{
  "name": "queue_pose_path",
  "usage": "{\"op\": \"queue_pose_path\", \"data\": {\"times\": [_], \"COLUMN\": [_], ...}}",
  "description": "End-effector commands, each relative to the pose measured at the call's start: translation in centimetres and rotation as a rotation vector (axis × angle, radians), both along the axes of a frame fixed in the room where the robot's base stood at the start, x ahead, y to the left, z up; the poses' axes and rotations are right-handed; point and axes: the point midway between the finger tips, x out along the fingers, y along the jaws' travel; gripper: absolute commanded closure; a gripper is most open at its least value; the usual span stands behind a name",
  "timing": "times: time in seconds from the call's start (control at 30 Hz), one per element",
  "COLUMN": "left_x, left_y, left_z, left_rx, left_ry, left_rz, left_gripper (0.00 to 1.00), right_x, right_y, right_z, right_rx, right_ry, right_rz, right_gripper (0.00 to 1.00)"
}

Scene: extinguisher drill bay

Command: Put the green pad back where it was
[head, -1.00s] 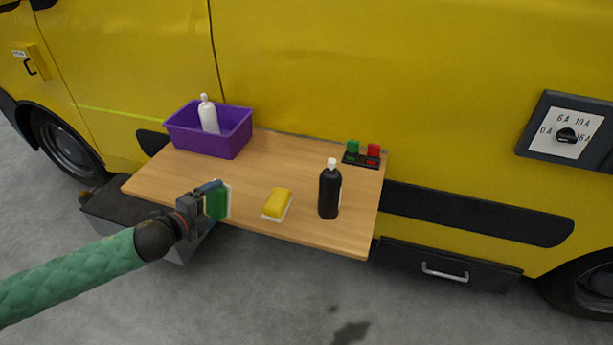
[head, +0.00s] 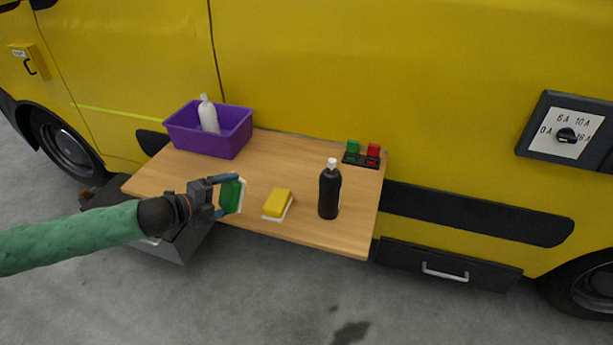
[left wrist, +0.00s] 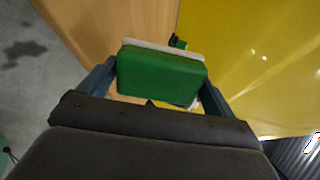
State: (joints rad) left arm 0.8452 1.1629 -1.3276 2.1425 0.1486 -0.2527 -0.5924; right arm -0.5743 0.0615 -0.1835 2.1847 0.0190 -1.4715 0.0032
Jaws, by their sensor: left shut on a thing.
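The green pad (head: 231,196) has a pale white layer on one side. My left gripper (head: 228,195) is shut on it and holds it tilted on edge over the front left part of the wooden table (head: 185,180). In the left wrist view the green pad (left wrist: 160,74) sits between the two fingers of my left gripper (left wrist: 158,85). I cannot tell how far above the table the pad is. A yellow pad (head: 278,203) with a white underside lies flat on the table, to the right of the green one. My right gripper is not in view.
A black bottle (head: 330,190) with a white cap stands right of the yellow pad. A purple bin (head: 236,143) holding a white bottle (head: 208,116) is at the back left. A black holder with green (head: 353,147) and red (head: 373,150) blocks is at the back right.

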Motion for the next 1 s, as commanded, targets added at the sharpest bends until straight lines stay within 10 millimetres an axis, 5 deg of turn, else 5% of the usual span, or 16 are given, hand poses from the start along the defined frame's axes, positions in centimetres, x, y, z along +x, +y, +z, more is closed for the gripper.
{"op": "queue_pose_path", "data": {"times": [1.0], "left_x": [0.9], "left_y": [-2.1], "left_z": [1.0], "left_rx": [0.04], "left_ry": [0.027], "left_rz": [-0.215], "left_gripper": [0.28], "right_x": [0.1], "right_y": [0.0], "right_z": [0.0], "right_rx": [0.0], "right_ry": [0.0], "right_rz": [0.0], "right_gripper": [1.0]}}
